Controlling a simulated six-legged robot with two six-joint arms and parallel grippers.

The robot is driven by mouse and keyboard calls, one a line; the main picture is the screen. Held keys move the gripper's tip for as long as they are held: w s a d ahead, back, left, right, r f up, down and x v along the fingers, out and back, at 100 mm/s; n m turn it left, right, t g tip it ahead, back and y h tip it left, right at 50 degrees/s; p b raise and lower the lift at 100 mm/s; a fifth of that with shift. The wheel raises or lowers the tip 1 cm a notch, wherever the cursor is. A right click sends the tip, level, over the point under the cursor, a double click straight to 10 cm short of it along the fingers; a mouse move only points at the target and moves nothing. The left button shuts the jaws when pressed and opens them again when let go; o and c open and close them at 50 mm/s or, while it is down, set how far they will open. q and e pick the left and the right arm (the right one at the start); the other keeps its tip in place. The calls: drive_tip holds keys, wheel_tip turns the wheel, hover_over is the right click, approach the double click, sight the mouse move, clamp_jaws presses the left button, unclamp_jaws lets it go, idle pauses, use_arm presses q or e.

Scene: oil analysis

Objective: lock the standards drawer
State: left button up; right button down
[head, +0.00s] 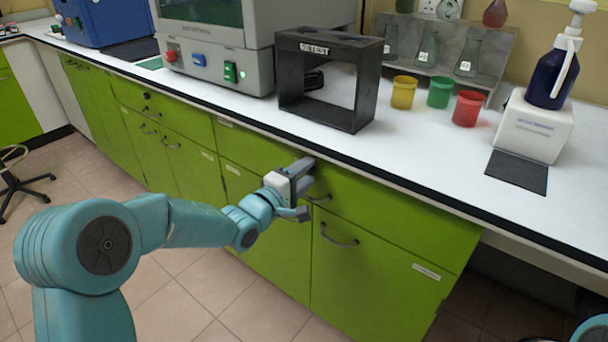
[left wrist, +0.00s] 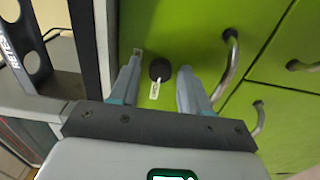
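My left gripper (head: 304,190) is at the green drawer front (head: 400,220) under the counter, with its fingers spread. In the left wrist view, a dark round knob-like piece (left wrist: 160,68), perhaps a key head in a lock, sits on the green front with a small pale tag (left wrist: 155,89) below it. It appears between the two open fingers; I see no clear contact. A curved metal handle (left wrist: 231,58) is to its right in that view. The drawer looks closed. The gripper hides the lock in the head view. My right gripper is not in view.
The white counter (head: 440,150) overhangs close to my left gripper. On it stand a black open frame (head: 350,119), yellow (head: 403,93), green (head: 440,92) and red (head: 467,108) cups, and a pump bottle (head: 553,75) on a white box. The floor in front is clear.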

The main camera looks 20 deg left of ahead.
use_arm(q)
clamp_jaws()
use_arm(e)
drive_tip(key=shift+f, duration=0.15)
use_arm(q)
drive_tip(key=m+b, duration=0.3)
drive_tip(key=m, duration=0.1)
drive_tip(key=shift+f, duration=0.15)
drive_tip(key=m+b, duration=0.3)
drive_tip(key=m, duration=0.1)
drive_tip(key=shift+m, duration=0.4)
drive_tip(key=m+b, duration=0.3)
drive_tip(key=m, duration=0.2)
drive_tip(key=shift+m+b, duration=0.95)
drive_tip(key=shift+m, duration=1.05)
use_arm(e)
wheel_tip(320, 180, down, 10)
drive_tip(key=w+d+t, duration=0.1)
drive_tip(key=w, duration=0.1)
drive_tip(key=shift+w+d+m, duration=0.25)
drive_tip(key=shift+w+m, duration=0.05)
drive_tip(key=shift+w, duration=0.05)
use_arm(q)
drive_tip(key=shift+r, duration=0.2)
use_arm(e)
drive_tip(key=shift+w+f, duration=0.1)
